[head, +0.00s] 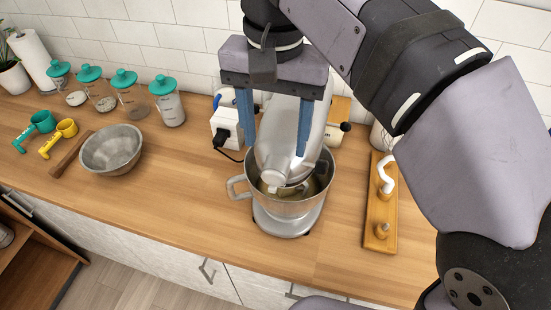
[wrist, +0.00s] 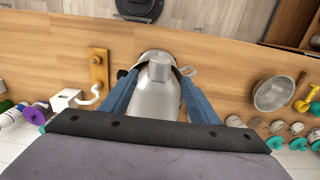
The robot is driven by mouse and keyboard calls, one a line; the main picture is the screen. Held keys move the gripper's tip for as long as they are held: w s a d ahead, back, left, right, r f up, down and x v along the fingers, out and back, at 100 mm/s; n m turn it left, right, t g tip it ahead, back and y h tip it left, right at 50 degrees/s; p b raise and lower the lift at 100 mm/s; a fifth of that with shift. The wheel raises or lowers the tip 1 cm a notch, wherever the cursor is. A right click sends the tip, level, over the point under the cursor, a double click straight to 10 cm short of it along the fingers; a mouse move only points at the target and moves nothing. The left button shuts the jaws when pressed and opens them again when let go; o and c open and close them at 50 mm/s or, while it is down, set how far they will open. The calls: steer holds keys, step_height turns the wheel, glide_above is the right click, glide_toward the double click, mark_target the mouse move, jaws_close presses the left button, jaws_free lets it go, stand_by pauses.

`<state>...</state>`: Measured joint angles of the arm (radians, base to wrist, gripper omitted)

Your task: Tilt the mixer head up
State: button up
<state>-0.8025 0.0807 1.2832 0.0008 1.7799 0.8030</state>
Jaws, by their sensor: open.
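The stand mixer's silver-white head (head: 275,158) is lowered, with its front end over the steel mixing bowl (head: 292,207). The bowl sits on the mixer's base (head: 285,227), its handle to the left. My gripper (head: 275,150) points down from above, open, with one blue finger on each side of the head. In the wrist view the head (wrist: 155,98) lies between the two fingers of my gripper (wrist: 158,74). I cannot tell whether either finger touches it. My gripper's palm and arm hide the rear of the mixer in the head view.
A white outlet box (head: 226,128) with a cord stands behind-left. A wooden board with a white hook (head: 380,215) lies at right. A loose metal bowl (head: 111,148), measuring cups (head: 60,136) and teal-lidded jars (head: 168,105) are at left. The counter (head: 180,200) left of the mixer is clear.

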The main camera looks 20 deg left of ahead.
mark_target(276, 164)
steer(key=shift+f, duration=0.15)
steer(key=shift+f, duration=3.5)
jaws_close()
